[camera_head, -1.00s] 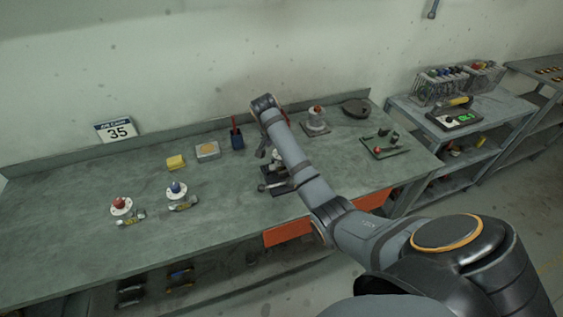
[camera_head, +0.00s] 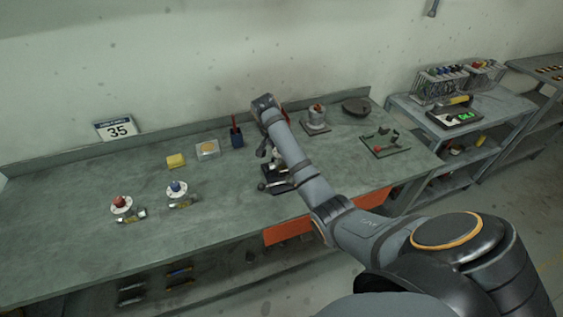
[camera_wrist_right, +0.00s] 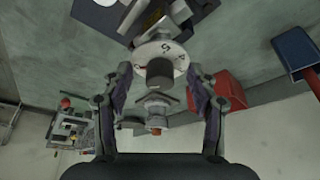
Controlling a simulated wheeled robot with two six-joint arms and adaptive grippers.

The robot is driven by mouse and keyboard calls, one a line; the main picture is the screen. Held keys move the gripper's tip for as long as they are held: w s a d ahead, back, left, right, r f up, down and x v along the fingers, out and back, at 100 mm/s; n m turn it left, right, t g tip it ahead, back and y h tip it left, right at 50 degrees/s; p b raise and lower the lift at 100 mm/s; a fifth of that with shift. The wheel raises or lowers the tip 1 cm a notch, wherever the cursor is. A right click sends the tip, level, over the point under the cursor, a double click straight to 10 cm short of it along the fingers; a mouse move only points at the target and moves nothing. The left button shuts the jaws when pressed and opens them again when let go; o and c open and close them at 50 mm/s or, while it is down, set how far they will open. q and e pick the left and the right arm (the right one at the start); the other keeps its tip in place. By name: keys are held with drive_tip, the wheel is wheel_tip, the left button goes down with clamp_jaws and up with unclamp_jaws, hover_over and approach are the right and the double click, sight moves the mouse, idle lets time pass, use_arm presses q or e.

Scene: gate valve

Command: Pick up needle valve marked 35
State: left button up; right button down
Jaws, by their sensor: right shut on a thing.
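My right arm reaches over the bench in the head view, with its gripper (camera_head: 265,152) low beside a dark fixture (camera_head: 276,178). The number on this valve is not readable. My left gripper is out of view.
A stand with an orange top (camera_head: 316,121) and a green mat (camera_head: 384,151) are right. The bench's left front is clear.

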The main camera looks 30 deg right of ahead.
drive_tip(key=shift+r, duration=0.15)
wheel_tip(320, 180, up, 7)
drive_tip(key=shift+w+d+f+b, duration=0.1)
drive_tip(key=shift+f+b, duration=0.1)
drive_tip(key=shift+b, duration=0.75)
drive_tip(key=shift+r+p, duration=0.55)
drive_tip(key=shift+r, duration=1.05)
